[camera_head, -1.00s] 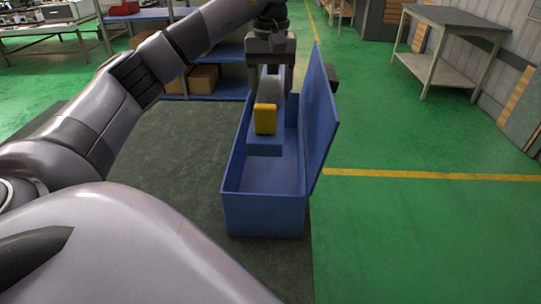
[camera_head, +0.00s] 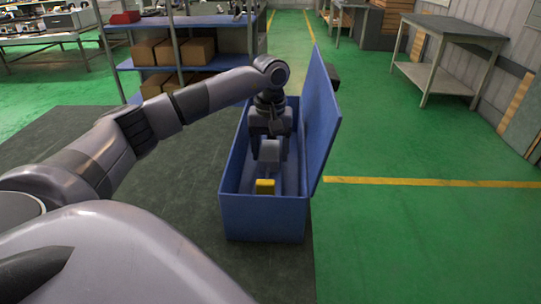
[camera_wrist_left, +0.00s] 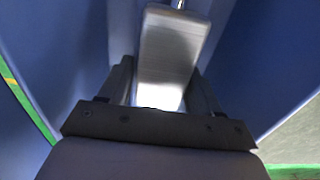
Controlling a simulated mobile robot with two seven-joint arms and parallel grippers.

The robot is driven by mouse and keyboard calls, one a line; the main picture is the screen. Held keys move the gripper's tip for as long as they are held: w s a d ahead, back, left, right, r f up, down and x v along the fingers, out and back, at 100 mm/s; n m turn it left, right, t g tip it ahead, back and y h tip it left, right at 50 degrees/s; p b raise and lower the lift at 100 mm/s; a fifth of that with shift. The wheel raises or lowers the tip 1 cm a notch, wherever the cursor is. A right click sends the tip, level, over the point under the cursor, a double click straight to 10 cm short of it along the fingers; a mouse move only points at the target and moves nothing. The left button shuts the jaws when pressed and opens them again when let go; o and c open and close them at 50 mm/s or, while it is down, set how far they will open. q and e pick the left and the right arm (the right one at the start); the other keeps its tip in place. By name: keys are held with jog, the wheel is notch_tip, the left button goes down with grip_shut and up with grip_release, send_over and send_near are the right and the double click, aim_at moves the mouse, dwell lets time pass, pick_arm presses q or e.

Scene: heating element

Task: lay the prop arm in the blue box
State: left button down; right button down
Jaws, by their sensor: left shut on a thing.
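The blue box (camera_head: 262,218) stands on a dark surface with its lid (camera_head: 324,120) open on the right side. My left gripper (camera_head: 268,150) is down between the box walls. It is shut on the prop arm (camera_head: 270,151), a grey piece with a yellow end (camera_head: 265,187) toward the camera. In the left wrist view the grey metallic prop arm (camera_wrist_left: 172,50) sits between the two dark fingers of my gripper (camera_wrist_left: 160,92), with blue walls around it. Whether the prop arm touches the box floor cannot be told. My right gripper is not in view.
The raised lid blocks the right side of the box. A blue shelf (camera_head: 205,66) with several cardboard boxes stands behind on the left. A grey table (camera_head: 455,30) stands at the back right. Green floor to the right is clear.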

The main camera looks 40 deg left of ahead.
aim_at(270, 144)
pick_arm(q)
jog(key=shift+f, duration=0.65)
jog(key=shift+f, duration=0.1)
jog(key=shift+c, duration=1)
grip_release()
notch_tip(270, 144, up, 12)
jog(key=shift+r+p, duration=0.1)
jog(key=shift+p, duration=0.3)
